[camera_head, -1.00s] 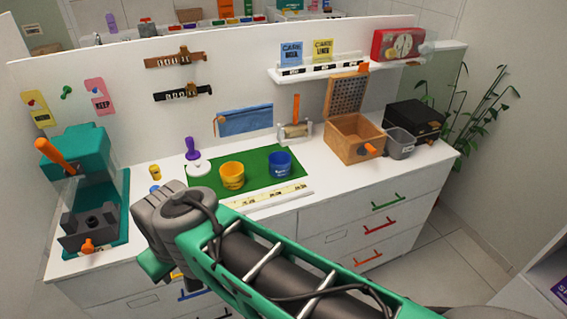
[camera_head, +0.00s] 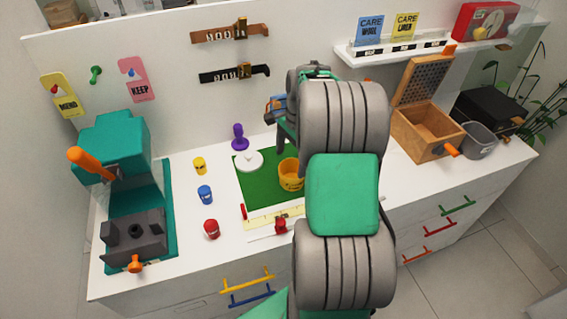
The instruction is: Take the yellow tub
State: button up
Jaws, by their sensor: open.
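The yellow tub (camera_head: 289,174) stands upright on the green mat (camera_head: 256,190) on the white counter. My arm hides its right side. My gripper (camera_head: 282,137) is partly in view behind the arm, above and beyond the yellow tub and apart from it in the picture. It is open, and I see nothing held in it. The blue tub that stood to the right on the mat is hidden behind my arm.
Small yellow (camera_head: 200,166), blue (camera_head: 205,194) and red (camera_head: 211,229) pots stand left of the mat. A white disc (camera_head: 248,161) and purple-handled stamp (camera_head: 238,137) are at its back left. An open wooden box (camera_head: 420,135) stands to the right.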

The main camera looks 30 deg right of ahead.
aim_at(291, 175)
jog(key=shift+m, duration=0.3)
notch_tip(291, 175, down, 8)
jog(key=shift+s+d+f+p, duration=0.1)
jog(key=shift+s+p, duration=0.05)
jog(key=shift+p, duration=0.95)
jog(key=shift+c, duration=0.3)
jog(key=c, duration=1.3)
jog(key=shift+o, duration=0.2)
jog(key=shift+r, duration=0.2)
